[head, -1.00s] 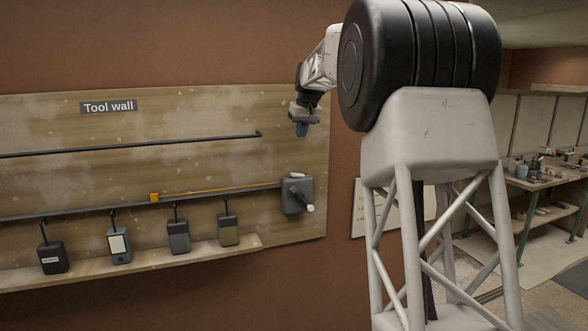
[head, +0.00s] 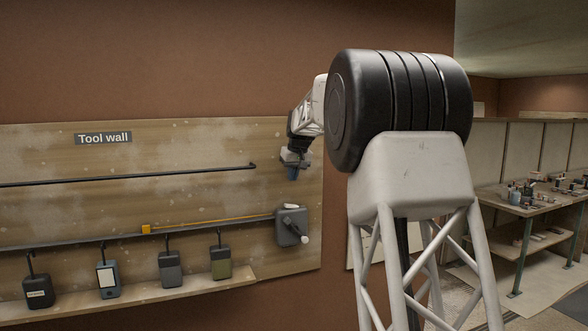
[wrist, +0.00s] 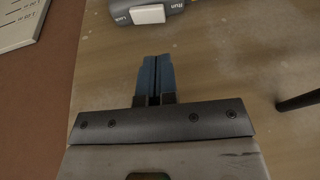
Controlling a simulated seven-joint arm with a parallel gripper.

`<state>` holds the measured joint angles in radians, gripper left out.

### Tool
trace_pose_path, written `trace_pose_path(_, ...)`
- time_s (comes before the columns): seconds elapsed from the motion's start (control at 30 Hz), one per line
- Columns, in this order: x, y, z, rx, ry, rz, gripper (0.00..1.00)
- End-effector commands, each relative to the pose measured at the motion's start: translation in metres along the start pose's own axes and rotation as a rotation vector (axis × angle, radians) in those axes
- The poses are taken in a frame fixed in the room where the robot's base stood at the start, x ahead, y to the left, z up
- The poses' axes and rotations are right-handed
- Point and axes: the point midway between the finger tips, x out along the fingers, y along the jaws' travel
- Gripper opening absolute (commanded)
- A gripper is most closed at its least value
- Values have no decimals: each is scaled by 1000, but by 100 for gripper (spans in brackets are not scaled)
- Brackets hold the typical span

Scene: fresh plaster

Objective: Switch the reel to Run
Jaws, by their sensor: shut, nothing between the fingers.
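The reel is a dark grey box (head: 292,230) at the right end of the lower rail on the tool wall. A white switch piece (head: 291,206) sits on its top, and a pale-ended crank sticks out in front. In the wrist view the white switch (wrist: 148,14) lies between the labels Lock, at left, and Run, at right, both upside down. It looks closer to Lock. My gripper (head: 292,177) is just above the reel in the head view. Its blue fingers (wrist: 155,60) are shut and empty, pointing toward the switch but apart from it.
An orange cord runs from the reel to a yellow block (head: 146,229) on the lower rail (head: 80,242). Several devices hang below it, above a wooden shelf (head: 190,288). An upper bar (head: 130,175) ends left of my gripper. A white printed sheet (wrist: 20,22) is at the wrist view's upper left.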

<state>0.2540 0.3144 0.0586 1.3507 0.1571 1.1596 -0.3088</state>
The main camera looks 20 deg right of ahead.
Motion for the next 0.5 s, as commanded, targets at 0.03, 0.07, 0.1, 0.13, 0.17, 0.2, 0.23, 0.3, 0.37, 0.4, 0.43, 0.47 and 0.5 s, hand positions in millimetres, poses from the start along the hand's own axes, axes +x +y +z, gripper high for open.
trace_pose_path(0.03, 8, 0, 0, 0, -1, 0, 0)
trace_pose_path(0.07, 13, 0, 0, 0, -1, -1, 0)
trace_pose_path(0.1, 19, 0, 0, 0, -2, -1, 0)
trace_pose_path(0.13, 23, 0, 0, 0, -1, -1, 0)
trace_pose_path(0.17, 28, 0, 0, 0, -1, 0, 0)
trace_pose_path(0.2, 34, 0, 0, 0, -1, -1, 0)
trace_pose_path(0.23, 39, -1, 0, 0, -2, -1, 0)
trace_pose_path(0.3, 50, 0, 0, -1, -1, 0, 0)
trace_pose_path(0.37, 58, -1, 0, -1, -1, 0, 0)
trace_pose_path(0.4, 63, -2, 2, -1, -1, -1, 0)
trace_pose_path(0.43, 67, -2, 4, -1, -2, -1, 0)
trace_pose_path(0.47, 70, -3, 5, -1, -1, -1, 0)
trace_pose_path(0.5, 74, -4, 6, -1, 0, 0, 0)
